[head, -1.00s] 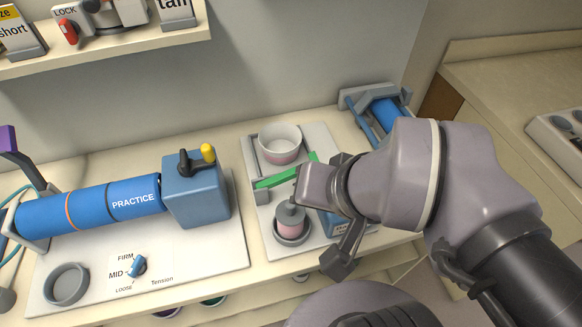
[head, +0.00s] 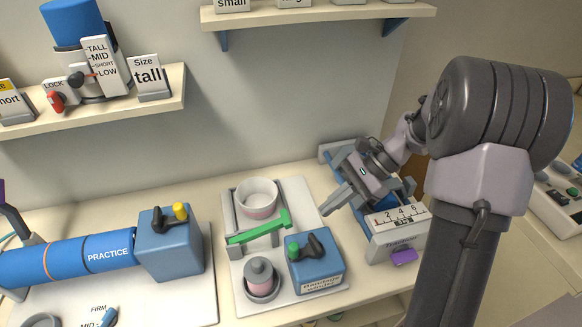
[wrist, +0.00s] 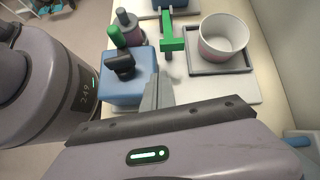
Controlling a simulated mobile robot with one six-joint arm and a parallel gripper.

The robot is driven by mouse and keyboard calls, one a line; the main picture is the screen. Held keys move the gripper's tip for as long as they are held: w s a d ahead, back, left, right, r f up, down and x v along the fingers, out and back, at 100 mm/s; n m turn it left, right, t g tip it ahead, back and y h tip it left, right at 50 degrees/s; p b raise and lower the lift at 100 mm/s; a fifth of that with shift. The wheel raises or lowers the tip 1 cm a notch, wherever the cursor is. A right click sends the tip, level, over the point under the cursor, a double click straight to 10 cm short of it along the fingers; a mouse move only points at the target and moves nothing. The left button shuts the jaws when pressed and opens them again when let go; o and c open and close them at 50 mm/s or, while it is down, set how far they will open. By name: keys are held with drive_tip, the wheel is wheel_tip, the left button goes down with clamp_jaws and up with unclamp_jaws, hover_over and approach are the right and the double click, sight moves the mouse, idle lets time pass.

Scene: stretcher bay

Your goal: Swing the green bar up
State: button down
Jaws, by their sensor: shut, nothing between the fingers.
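The green bar (head: 258,232) lies about level across the grey-white board, above a grey frame, in the head view. It also shows in the wrist view (wrist: 173,44), near the top middle. My gripper (head: 330,207) is to the right of the bar, apart from it and above the board's right side. Its fingers are together and empty in the wrist view (wrist: 160,84), pointing toward the bar.
A blue box (head: 315,268) with a black lever and green knob stands right of the bar. A pink-white bowl (head: 257,205) is behind it, a grey-capped pink cylinder (head: 260,277) in front. A device with a number scale (head: 396,216) stands to the right.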

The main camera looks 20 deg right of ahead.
drive_tip(key=shift+m+y, duration=0.7)
drive_tip(key=shift+m, duration=0.2)
drive_tip(key=d+f, duration=0.2)
drive_tip(key=f, duration=0.1)
drive_tip(key=shift+w+d, duration=0.3)
drive_tip(key=shift+w, duration=0.1)
drive_tip(key=b+x, duration=0.3)
drive_tip(key=x, duration=0.7)
drive_tip(key=shift+w+a+f+b, duration=0.1)
drive_tip(key=shift+f+b, duration=0.1)
drive_tip(key=shift+b, duration=0.2)
drive_tip(key=r, duration=0.1)
drive_tip(key=a+r, duration=0.1)
drive_tip(key=r, duration=0.1)
drive_tip(key=shift+r, duration=0.65)
drive_tip(key=shift+a, duration=0.1)
